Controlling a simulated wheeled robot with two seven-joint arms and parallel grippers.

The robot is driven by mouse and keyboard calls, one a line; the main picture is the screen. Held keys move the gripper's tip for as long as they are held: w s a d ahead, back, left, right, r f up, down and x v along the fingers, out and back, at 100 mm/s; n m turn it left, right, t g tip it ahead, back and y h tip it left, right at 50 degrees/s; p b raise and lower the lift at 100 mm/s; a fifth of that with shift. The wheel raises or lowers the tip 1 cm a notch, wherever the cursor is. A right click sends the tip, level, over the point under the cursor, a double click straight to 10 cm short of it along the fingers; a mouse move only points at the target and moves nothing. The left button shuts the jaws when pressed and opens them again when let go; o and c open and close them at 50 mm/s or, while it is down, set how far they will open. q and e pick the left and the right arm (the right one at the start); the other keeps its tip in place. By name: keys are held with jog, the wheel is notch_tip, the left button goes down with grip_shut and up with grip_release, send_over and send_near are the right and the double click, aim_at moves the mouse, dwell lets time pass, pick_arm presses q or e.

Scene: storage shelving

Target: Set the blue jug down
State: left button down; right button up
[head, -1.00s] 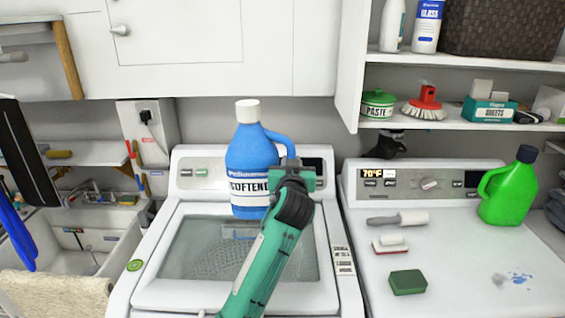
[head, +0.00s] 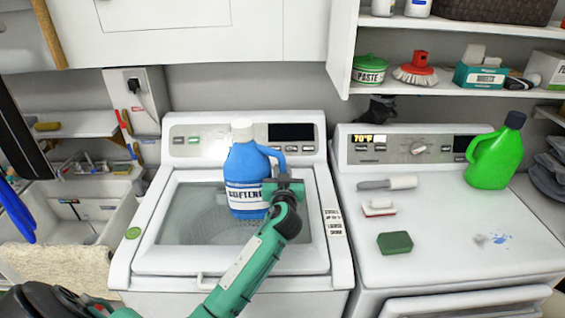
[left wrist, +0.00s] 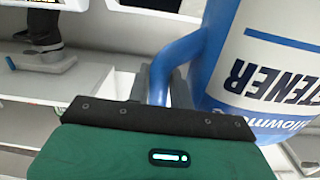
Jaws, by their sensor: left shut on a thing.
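The blue jug (head: 245,172) with a white cap and a softener label is upright over the glass lid of the left washer (head: 235,275). My left gripper (head: 284,184) is shut on the jug's handle, at its right side. In the left wrist view the jug (left wrist: 265,70) fills the right side, and the gripper (left wrist: 162,92) closes around its blue handle. I cannot tell whether the jug's base touches the lid. My right gripper is not in view.
On the right machine (head: 450,240) are a green jug (head: 494,158), a green sponge (head: 394,242), a brush (head: 379,207) and a grey-and-white roller (head: 388,183). A shelf (head: 430,90) with supplies hangs above it. A sink (head: 70,215) is at left.

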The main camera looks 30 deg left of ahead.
pick_arm(q)
jog(key=shift+f, duration=0.35)
jog(key=c, duration=1.6)
grip_release()
jog(key=shift+f, duration=0.3)
jog(key=o, duration=0.3)
jog(key=shift+o, duration=0.2)
jog(key=shift+s+r, duration=0.1)
